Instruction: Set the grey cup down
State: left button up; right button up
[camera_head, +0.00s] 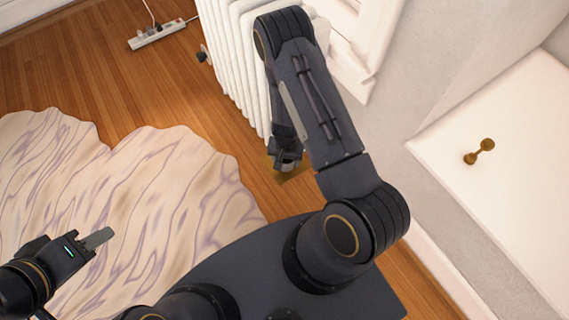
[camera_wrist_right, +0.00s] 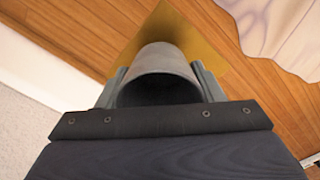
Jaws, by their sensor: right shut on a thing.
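The grey cup (camera_wrist_right: 165,62) is between the fingers of my right gripper (camera_wrist_right: 160,85) in the right wrist view, and the gripper is shut on it. In the head view the cup (camera_head: 288,166) is small and partly hidden by my right gripper (camera_head: 286,158). A yellow-gold flat square (camera_head: 292,178) lies on the floor under or just beyond the cup; it also shows in the wrist view (camera_wrist_right: 205,38). I cannot tell whether the cup touches it. My left gripper (camera_head: 98,239) is above the rug, away from the cup; its finger opening cannot be made out.
A white radiator (camera_head: 232,60) stands close beside my right arm. A pale wavy rug (camera_head: 150,185) covers the floor to the left. A power strip (camera_head: 158,34) lies at the back. A brass dumbbell-shaped object (camera_head: 479,151) sits on a white surface (camera_head: 500,190) at right.

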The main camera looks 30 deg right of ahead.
aim_at(285, 162)
jog(key=shift+w+f, duration=0.25)
jog(key=shift+f, duration=0.1)
jog(key=shift+w+f+b, duration=0.15)
jog(key=shift+f+b, duration=0.75)
jog(key=shift+f, duration=0.7)
jog(key=shift+f, duration=0.15)
jog(key=o, duration=1)
